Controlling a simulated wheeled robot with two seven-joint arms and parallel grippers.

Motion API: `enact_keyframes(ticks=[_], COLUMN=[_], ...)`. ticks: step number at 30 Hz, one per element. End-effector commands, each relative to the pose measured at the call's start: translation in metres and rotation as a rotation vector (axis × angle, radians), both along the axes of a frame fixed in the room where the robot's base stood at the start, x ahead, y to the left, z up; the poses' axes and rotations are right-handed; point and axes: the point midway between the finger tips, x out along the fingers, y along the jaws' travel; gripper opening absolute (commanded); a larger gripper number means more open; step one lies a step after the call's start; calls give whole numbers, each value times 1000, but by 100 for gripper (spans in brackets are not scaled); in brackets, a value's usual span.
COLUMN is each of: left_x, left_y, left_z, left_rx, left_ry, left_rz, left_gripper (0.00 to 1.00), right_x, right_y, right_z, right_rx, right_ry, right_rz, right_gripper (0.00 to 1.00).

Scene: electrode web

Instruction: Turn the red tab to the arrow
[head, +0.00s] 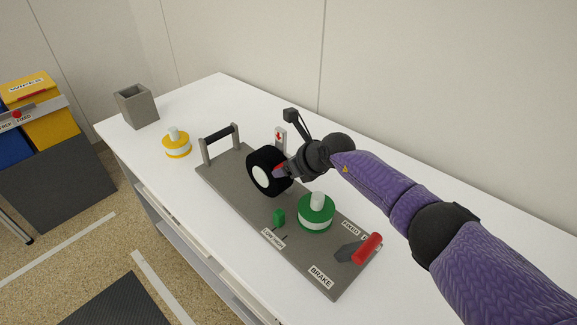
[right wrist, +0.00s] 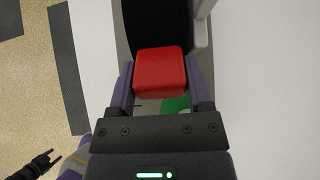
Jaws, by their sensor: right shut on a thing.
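A black wheel (head: 257,160) with a white hub stands upright on the grey baseplate (head: 228,185). The red tab (head: 279,171) is at the wheel's right side in the head view, below the red arrow (head: 279,136) on a small upright plate. My right gripper (head: 284,170) is shut on the red tab. In the right wrist view the tab (right wrist: 160,72) sits between the two fingers, with the black wheel (right wrist: 155,25) beyond it.
The baseplate also carries a black-barred handle (head: 220,138), a green spool (head: 316,213), a small green knob (head: 279,217) and a red-handled brake lever (head: 367,248). A yellow spool (head: 176,144) and a grey bin (head: 135,106) stand on the white table (head: 190,95).

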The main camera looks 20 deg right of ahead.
Motion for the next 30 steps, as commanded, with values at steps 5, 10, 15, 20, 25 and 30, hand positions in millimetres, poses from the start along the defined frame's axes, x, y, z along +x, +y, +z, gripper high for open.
enact_keyframes(ticks=[5,10,15,20,25,30], left_x=[0,0,0,0,0,0], left_y=[0,0,0,0,0,0], left_z=[0,0,0,0,0,0], left_rx=[0,0,0,0,0,-1], left_ry=[0,0,0,0,0,0], left_rz=[0,0,0,-1,0,0], left_gripper=[59,59,59,59,59,59], right_x=[2,2,2,2,2,1], right_y=[1,1,1,1,1,0], right_z=[5,5,5,5,5,3], right_rx=[6,6,6,6,6,3], right_ry=[-12,-12,-12,-12,-12,-6], right_rz=[-1,-1,-1,-1,-1,-1], right_gripper=[0,0,0,0,79,100])
